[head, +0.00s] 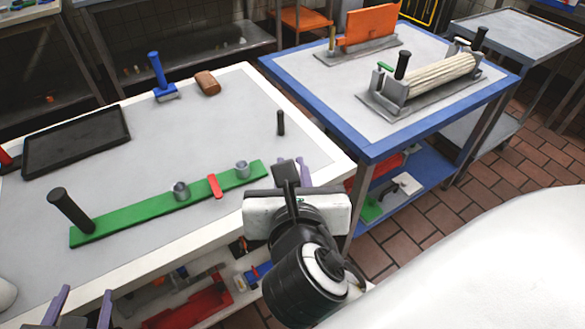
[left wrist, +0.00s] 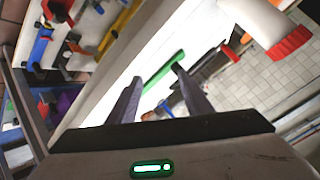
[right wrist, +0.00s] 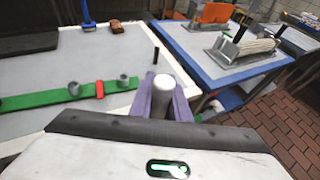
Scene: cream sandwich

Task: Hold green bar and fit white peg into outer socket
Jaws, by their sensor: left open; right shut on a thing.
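The green bar (head: 150,211) lies flat along the near side of the white-edged table. It has a black upright handle (head: 70,208) at its left end, a grey socket (head: 181,191) near its middle, a red marker (head: 215,187) and another grey socket (head: 242,169) near its right end. My right gripper (right wrist: 164,95) is shut on the white peg (right wrist: 163,83), right of the bar and apart from it. In the head view the peg is hidden behind this gripper. My left gripper (head: 80,303) is open and empty in front of the bar's handle end; the bar also shows in the left wrist view (left wrist: 165,68).
A black tray (head: 75,141), a blue-handled tool (head: 160,78), a brown block (head: 207,83) and a small dark peg (head: 281,122) stand farther back. A blue-edged table (head: 330,110) with fixtures is at right.

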